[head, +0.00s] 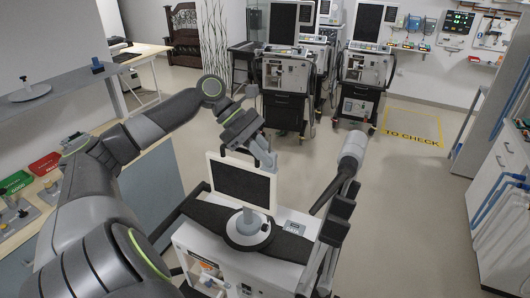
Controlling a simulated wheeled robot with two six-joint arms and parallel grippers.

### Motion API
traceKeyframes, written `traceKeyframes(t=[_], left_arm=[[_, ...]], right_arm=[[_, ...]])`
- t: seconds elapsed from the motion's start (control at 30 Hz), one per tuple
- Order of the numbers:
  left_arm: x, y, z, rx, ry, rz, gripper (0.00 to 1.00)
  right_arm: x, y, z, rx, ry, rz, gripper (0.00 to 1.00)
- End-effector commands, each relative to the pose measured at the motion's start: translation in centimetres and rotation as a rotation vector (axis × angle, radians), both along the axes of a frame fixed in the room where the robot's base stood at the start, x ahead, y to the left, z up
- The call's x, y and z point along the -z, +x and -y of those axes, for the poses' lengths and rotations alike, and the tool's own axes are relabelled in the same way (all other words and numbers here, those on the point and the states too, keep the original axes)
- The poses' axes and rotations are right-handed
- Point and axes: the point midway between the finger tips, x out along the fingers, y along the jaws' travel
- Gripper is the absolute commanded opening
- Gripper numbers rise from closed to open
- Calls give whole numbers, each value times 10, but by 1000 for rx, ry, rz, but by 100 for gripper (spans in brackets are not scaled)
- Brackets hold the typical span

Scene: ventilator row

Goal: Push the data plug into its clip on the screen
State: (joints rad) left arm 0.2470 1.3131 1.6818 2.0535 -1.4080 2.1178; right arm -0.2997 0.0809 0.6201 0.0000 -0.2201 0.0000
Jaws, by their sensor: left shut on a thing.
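The screen (240,184) is a dark panel in a white frame. It stands upright on a round base (248,230) on top of the nearest ventilator (215,258). My left gripper (264,158) reaches in from the left and is at the upper right edge of the screen, fingers pointing down. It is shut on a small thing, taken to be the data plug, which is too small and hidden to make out. The clip cannot be made out either. I cannot tell whether the plug touches the screen. My right gripper is not in view.
A jointed grey arm with a pale cylinder (353,147) rises at the ventilator's right. More ventilators (287,75) stand behind. A bench (80,185) with red and green trays is at left, a white cabinet (505,200) at right. The floor between is clear.

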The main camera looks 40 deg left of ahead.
Motion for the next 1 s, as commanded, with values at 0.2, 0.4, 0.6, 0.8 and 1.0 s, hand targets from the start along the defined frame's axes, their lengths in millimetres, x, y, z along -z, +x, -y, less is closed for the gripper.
traceKeyframes(t=[0.2,0.4,0.6,0.8,1.0], left_arm=[[0,0,0,1,1,-1,0],[0,0,0,1,1,-1,0],[0,0,0,1,1,-1,38],[0,0,0,1,1,-1,41],[-2,-1,-3,-1,3,-2,41]], right_arm=[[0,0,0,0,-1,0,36],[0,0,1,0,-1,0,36],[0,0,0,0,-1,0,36],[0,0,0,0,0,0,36],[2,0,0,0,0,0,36]])
